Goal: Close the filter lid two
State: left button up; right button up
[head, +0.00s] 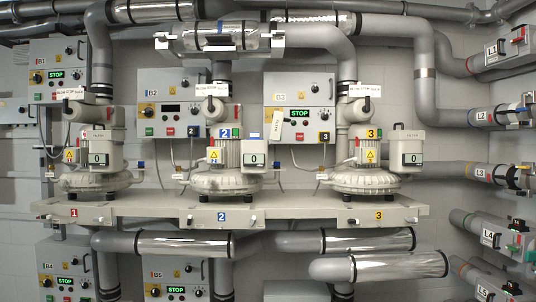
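Blower two (222,180) stands in the middle of the shelf, marked with a blue 2. Its filter box (252,155), with a 0 on its front, is on its right side. The top of this box looks different from the other two: a blue part (254,136) shows there. A small pale tilted piece with lettering (278,119) stands above its right edge and looks like the raised lid, though it is too small to be certain. Neither gripper is in view.
Blower one (95,180) and blower three (365,180) flank it, their filter boxes (408,148) capped. Control panels (299,103) hang behind. A clear tube section (220,42) crosses above. The pale shelf (300,211) has bare room between blowers. Pipes run below and right.

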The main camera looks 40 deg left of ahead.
aim_at(278, 118)
jog(key=i+l+u, duration=0.2)
jog(key=u, duration=0.15)
jog(key=i+l+u, duration=0.15)
jog(key=l+u, duration=0.2)
jog(key=i+l+u, duration=0.1)
jog(key=l+u, duration=0.6)
jog(key=l, duration=0.15)
jog(key=l+u, duration=0.3)
jog(key=l, duration=0.3)
jog(key=i, duration=0.05)
